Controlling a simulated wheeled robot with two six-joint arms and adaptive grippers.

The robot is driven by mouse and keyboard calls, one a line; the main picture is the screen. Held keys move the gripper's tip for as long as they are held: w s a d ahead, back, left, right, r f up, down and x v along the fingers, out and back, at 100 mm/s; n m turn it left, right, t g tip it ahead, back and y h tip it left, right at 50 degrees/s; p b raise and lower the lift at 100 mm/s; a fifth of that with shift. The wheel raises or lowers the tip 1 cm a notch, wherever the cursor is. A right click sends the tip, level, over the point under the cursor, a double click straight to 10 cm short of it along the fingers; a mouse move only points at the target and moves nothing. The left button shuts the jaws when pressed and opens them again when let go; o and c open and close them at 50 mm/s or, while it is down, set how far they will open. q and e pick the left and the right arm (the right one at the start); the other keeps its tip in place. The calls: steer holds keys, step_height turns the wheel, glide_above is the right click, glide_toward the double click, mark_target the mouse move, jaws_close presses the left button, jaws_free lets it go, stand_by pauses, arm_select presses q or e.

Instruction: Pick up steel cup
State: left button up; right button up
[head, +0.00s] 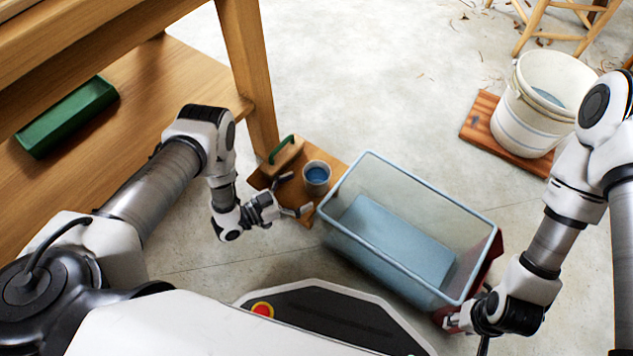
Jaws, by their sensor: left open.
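The steel cup (317,174) is a small grey cup, blue inside, standing upright on a low wooden board (300,206) on the floor. My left gripper (293,195) is open, just left of the cup, with its fingers pointing toward it. Nothing shows between the fingers, and I cannot tell whether a fingertip touches the cup. My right gripper (452,319) is at the near right corner of the clear bin; whether it is open or shut is unclear.
A clear bluish bin (372,155) stands close to the cup's right. A wooden block with a green handle (283,153) sits behind the cup. A wooden bench (160,75) with a green tray (68,118) is at left. A white bucket (530,115) stands back right.

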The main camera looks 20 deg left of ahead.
mark_target(326, 178)
arm_select(q)
steer(key=b+x, duration=0.2)
steer(key=x, duration=0.3)
steer(key=shift+w+d, duration=0.2)
steer(key=shift+w, duration=0.1)
steer(key=shift+r, duration=0.1)
steer(key=c, duration=1.4)
steer(key=shift+c, duration=0.2)
steer(key=shift+r, duration=0.2)
steer(key=shift+r+p, duration=0.35)
steer(key=shift+p, duration=0.35)
steer(key=f+p+v, duration=0.1)
steer(key=p+v, duration=0.4)
steer(key=v, duration=1.3)
steer(key=shift+f, duration=0.25)
